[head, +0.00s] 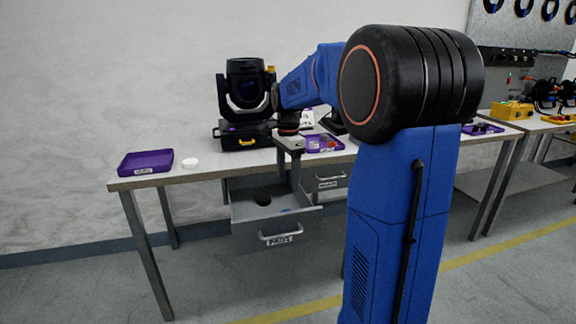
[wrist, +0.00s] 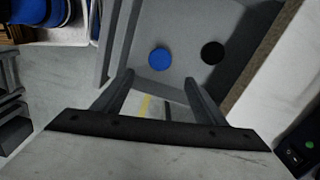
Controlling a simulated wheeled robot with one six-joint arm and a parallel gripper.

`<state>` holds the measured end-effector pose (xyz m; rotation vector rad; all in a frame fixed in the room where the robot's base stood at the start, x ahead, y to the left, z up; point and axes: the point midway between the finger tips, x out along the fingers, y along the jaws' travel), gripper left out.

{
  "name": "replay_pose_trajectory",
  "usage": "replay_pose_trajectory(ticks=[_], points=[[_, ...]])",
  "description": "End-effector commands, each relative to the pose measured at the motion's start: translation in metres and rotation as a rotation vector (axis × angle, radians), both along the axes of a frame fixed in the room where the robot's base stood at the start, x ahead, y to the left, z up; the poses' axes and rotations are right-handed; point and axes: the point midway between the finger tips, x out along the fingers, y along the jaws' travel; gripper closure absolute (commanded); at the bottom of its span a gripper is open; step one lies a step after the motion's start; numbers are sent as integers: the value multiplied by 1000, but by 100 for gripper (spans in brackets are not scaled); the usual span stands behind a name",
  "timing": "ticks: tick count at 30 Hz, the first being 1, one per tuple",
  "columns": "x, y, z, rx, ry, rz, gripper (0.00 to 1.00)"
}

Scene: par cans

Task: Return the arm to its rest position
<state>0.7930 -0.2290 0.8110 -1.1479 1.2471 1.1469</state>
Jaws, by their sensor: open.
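My blue arm reaches from the right of the head view toward the workbench, with its large black joint in front. My gripper (head: 290,182) points down over the open grey drawer (head: 265,232), which is labelled PADS. In the wrist view my gripper (wrist: 158,78) has its two fingers well apart with nothing between them. A blue disc (wrist: 160,59) and a black disc (wrist: 212,52) lie apart on the drawer floor beyond the fingertips. The black disc also shows in the head view (head: 262,200). The fingers' exact height above the drawer floor is hard to tell.
The workbench (head: 215,168) carries a purple tray (head: 146,162), a white round piece (head: 190,163) and a black moving-head light (head: 246,90). Another purple tray (head: 325,146) lies right of my wrist. A second drawer (head: 330,180) is beside the open one. Open floor lies in front.

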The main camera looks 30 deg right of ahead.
Motion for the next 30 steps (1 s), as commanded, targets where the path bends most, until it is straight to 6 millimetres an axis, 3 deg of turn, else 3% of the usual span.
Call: replay_pose_trajectory(ticks=[3, 9, 20, 23, 30], points=[[0, 0, 19, 0, -1, 0, 35], [0, 0, 37, 0, 1, 0, 35], [-6, 5, 44, -2, -6, 29, 35], [-20, 17, 47, -8, -24, 100, 35], [-77, 59, 50, -42, -94, 401, 35]])
